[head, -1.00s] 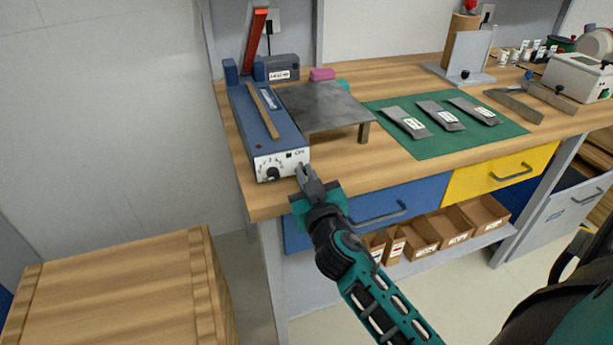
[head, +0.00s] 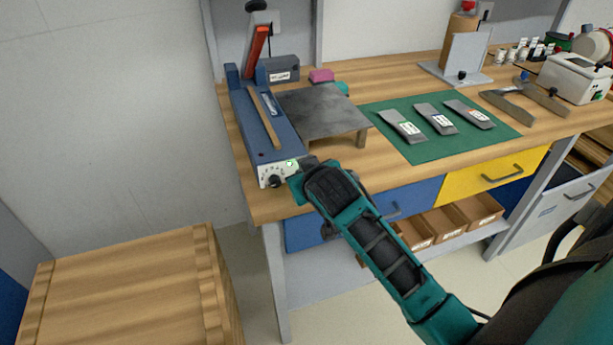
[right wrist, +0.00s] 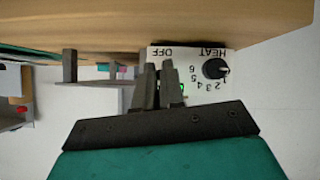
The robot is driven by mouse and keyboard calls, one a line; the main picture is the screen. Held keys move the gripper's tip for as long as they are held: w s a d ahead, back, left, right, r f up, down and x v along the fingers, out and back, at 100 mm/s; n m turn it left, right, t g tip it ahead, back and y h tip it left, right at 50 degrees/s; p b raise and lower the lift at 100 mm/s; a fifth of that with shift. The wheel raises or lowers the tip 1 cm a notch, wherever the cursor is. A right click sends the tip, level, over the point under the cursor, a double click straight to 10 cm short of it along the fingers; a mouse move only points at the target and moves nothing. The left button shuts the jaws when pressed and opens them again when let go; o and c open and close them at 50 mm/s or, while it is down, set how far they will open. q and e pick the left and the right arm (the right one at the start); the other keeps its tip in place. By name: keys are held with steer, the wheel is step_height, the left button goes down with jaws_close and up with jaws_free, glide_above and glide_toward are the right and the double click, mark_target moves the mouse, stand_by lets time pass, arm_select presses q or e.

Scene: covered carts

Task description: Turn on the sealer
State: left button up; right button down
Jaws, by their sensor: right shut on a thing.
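The sealer (head: 268,122) is a long blue machine with a white front panel, at the left end of the bench. Its panel carries a black knob (head: 274,181), which also shows in the right wrist view (right wrist: 214,68) with numbers and "HEAT" beside it. A small green light (head: 291,163) is lit on the panel. My right gripper (right wrist: 159,66) is at the panel by the "OFF" label, its fingers close together. It is shut on the sealer's switch, which the fingers hide. My left gripper is not in view.
A grey metal stand (head: 322,110) is right of the sealer. A green mat (head: 420,150) with several labelled pouches lies farther right. A wooden crate (head: 130,295) stands on the floor at the lower left. A blue drawer (head: 425,193) is below the bench top.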

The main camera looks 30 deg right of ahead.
steer(key=shift+w+r+g+y, duration=0.2)
steer(key=shift+r+g+y, duration=0.15)
steer(key=shift+g, duration=0.65)
steer(key=shift+r, duration=0.1)
steer(key=c, duration=1.2)
jaws_free()
steer(key=shift+c, duration=0.2)
steer(key=shift+s, duration=0.1)
steer(key=v, duration=1.2)
steer(key=shift+s+r, duration=0.2)
steer(key=shift+r, duration=0.1)
steer(key=shift+a, duration=0.15)
